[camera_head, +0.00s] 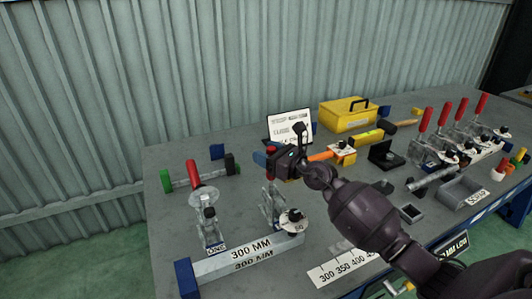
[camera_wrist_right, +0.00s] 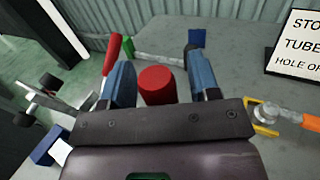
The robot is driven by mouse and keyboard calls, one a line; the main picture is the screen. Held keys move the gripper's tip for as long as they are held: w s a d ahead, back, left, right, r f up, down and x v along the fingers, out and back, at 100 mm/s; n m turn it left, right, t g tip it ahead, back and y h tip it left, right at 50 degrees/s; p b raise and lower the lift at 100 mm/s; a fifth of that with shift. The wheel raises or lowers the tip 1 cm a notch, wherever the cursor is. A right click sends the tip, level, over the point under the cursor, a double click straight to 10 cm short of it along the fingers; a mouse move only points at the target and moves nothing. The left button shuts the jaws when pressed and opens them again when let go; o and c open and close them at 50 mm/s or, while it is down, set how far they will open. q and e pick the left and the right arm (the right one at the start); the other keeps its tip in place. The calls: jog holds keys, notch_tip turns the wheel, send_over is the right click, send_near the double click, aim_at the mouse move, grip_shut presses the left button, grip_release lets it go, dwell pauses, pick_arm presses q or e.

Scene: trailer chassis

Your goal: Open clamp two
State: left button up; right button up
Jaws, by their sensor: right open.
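Clamp one (camera_head: 208,222), with a plate reading ONE, stands at the left of the bench with its red handle (camera_head: 193,174) raised. A second clamp (camera_head: 272,208) stands to its right. Its label is not readable, and its upper part is hidden by my right gripper (camera_head: 268,158). In the right wrist view, a red handle end (camera_wrist_right: 157,85) shows between the two blue fingers of my right gripper (camera_wrist_right: 161,78). The fingers are open, one on each side of it, with gaps visible. Clamp one's red handle (camera_wrist_right: 112,50) is beyond the left finger. My left gripper is not in view.
A long bar marked 300 MM (camera_head: 250,255) lies in front of the two clamps. A sign (camera_head: 290,125), a yellow toolbox (camera_head: 348,115) and an orange-handled tool (camera_head: 322,155) are behind. Several red-handled clamps (camera_head: 443,118) stand at the right.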

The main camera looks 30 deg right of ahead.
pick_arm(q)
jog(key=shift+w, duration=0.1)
pick_arm(e)
jog(key=shift+w+a, duration=0.1)
jog(key=shift+w, duration=0.1)
grip_shut()
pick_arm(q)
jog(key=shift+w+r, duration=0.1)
